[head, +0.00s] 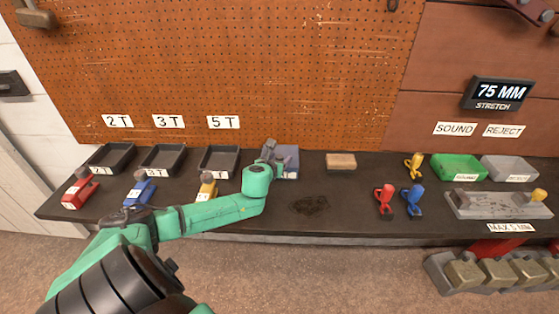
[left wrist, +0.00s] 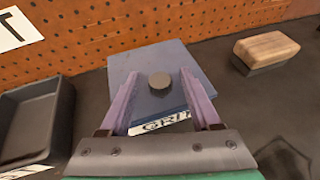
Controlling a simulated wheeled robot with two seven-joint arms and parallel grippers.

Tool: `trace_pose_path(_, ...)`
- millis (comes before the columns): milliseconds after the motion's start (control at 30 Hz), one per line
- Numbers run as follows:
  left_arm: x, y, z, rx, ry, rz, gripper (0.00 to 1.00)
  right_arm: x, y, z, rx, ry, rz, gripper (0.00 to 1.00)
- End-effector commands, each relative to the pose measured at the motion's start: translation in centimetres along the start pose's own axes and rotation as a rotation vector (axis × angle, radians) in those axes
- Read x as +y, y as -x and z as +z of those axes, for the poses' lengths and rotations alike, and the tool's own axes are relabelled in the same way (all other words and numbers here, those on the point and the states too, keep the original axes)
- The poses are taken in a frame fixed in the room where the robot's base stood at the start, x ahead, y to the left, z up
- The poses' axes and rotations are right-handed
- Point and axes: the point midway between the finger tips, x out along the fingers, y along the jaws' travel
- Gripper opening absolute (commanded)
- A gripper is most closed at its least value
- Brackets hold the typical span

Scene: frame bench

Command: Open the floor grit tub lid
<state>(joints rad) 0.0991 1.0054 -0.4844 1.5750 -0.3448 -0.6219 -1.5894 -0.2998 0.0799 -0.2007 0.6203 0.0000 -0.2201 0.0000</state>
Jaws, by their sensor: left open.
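The grit tub (head: 290,156) stands on the dark bench against the pegboard, partly hidden by my left gripper (head: 268,150). In the left wrist view, its flat blue-grey lid (left wrist: 152,57) lies on it, with a round dark knob (left wrist: 159,81) on top. A label reading "GRIT" is partly covered at the tub's front. My left gripper (left wrist: 160,74) is open over the lid, one purple finger on each side of the knob, with gaps to both. My right gripper is not in view.
Dark trays (head: 219,160) stand to the left, with red, blue and yellow tools before them. A wood-topped block (head: 341,161) is close on the right. A dark smudge (head: 311,205) marks the bench. Green (head: 459,168) and grey (head: 510,169) bins stand farther right.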

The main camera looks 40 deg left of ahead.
Motion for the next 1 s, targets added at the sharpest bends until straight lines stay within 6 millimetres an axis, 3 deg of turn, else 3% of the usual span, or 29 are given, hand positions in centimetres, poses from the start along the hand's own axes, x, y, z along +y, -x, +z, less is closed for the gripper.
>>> trace_pose_path(267,-0.07,-0.35,-0.02,0.001,0.000,-0.002,0.64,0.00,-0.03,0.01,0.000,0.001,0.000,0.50)
trace_pose_path(433,-0.06,-0.33,0.00,0.001,0.000,-0.001,0.03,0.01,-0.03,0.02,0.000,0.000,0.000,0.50)
trace_pose_path(467,-0.06,-0.33,0.00,0.000,0.000,-0.001,0.00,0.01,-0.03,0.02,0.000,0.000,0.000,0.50)
trace_pose_path(1000,-0.04,-0.32,0.02,0.000,0.001,-0.001,0.00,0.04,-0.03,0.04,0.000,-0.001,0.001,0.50)
